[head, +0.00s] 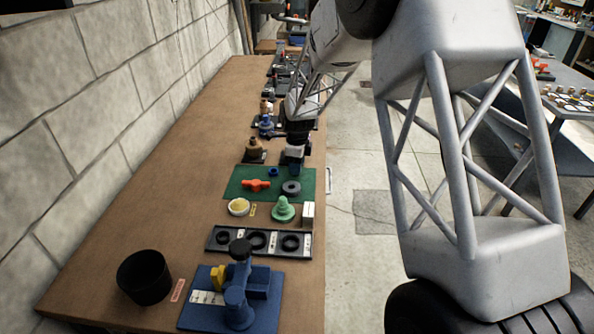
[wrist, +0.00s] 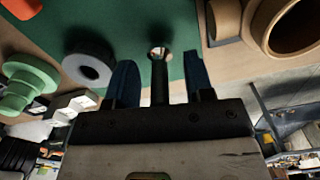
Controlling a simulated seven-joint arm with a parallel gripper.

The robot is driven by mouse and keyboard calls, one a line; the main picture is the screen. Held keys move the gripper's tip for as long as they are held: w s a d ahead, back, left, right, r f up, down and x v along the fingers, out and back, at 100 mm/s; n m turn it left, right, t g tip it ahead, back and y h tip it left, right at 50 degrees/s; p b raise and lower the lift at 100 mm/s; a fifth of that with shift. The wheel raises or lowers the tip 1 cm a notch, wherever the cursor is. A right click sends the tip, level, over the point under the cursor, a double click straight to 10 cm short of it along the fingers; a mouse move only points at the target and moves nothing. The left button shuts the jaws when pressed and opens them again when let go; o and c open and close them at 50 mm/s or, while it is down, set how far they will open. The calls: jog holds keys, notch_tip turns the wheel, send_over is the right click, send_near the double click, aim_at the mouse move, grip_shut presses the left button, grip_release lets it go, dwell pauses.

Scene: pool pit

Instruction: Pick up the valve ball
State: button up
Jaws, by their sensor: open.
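In the wrist view, a small shiny metal ball with a hole (wrist: 158,51), which looks like the valve ball, sits over the green mat (wrist: 135,28). It shows between the blue fingertips of my gripper (wrist: 160,60), which is open. A dark upright shape runs from below it toward the gripper body; I cannot tell whether it is a shadow or a part. I see no contact between fingers and ball. In the head view, my gripper (head: 294,167) hangs over the right back part of the mat (head: 235,183), and the ball cannot be made out.
A grey ring (wrist: 88,62) and a green stepped part (wrist: 25,88) lie left of the fingers. A tan ring (wrist: 224,20) lies to the right. In the head view, an orange handle (head: 256,185) and a blue piece (head: 273,171) are on the mat.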

grip_shut()
dwell(0.3)
jog(key=shift+r, duration=0.15)
jog(key=shift+r, duration=1.5)
jog(key=shift+s+d+r, duration=0.1)
jog(key=shift+s+r, duration=0.05)
jog(key=shift+s, duration=0.1)
jog(key=s+d, duration=0.1)
jog(key=s, duration=0.4)
jog(key=s+d+r, duration=0.1)
jog(key=s+d, duration=0.1)
jog(key=s, duration=0.3)
jog(key=s+d, duration=0.1)
jog(key=s, duration=0.3)
jog(key=shift+s+d+r, duration=0.15)
jog(key=shift+s+d, duration=0.15)
jog(key=shift+s, duration=0.1)
